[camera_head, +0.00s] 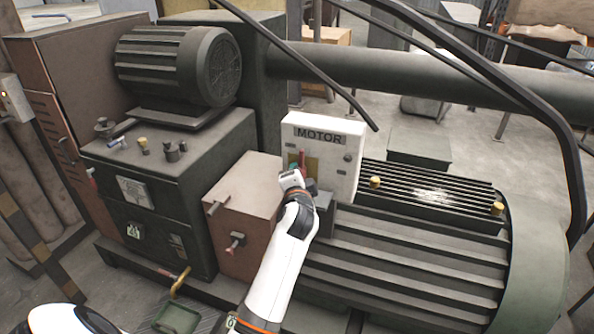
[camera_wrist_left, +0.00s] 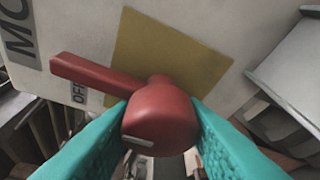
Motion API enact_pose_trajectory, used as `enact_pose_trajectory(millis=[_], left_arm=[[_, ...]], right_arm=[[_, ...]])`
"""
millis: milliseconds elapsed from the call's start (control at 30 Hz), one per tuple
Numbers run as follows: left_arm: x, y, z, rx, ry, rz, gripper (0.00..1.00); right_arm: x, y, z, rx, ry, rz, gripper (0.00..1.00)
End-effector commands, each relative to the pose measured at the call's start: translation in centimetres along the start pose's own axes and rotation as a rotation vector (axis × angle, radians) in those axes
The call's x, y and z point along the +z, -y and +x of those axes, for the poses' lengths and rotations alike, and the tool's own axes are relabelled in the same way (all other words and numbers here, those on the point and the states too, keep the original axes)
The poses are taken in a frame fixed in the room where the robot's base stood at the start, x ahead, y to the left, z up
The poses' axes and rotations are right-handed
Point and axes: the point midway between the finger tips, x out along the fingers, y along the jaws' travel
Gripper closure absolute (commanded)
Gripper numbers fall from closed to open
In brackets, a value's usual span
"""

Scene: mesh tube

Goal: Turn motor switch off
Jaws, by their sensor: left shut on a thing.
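The white motor switch box (camera_head: 330,163) stands on the machine, with a MOTOR label on top. Its red switch (camera_head: 302,158) is partly hidden by my left gripper (camera_head: 296,178). In the left wrist view, the red switch (camera_wrist_left: 160,118) has a round hub and a long lever pointing left, beside the OFF label (camera_wrist_left: 78,95). A yellow plate (camera_wrist_left: 170,55) lies behind it. The teal fingers of my left gripper (camera_wrist_left: 160,112) are shut on the hub, one on each side. My right gripper is not in view.
A finned green motor (camera_head: 410,250) lies right of and below the box. A brown block (camera_head: 243,195) and a dark green cabinet (camera_head: 180,170) stand to the left. Dark rods (camera_head: 475,60) and a thick pipe (camera_head: 420,75) cross above and behind.

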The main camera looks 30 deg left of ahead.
Motion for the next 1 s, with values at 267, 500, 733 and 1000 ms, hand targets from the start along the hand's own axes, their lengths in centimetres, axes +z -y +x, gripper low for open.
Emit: enact_pose_trajectory(millis=[267,500,733,1000], left_arm=[[0.02,0.2,-0.02,-0.023,0.001,-0.046,0.87],[0.0,0.24,-0.01,-0.025,0.001,-0.05,0.87],[0.0,0.22,-0.01,-0.024,0.0,-0.05,0.52],[0.0,0.08,0.01,-0.021,0.0,-0.048,0.43]], right_arm=[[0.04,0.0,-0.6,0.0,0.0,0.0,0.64],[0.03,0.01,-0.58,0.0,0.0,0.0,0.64],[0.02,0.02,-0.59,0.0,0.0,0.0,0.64],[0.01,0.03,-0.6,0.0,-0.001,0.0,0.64]])
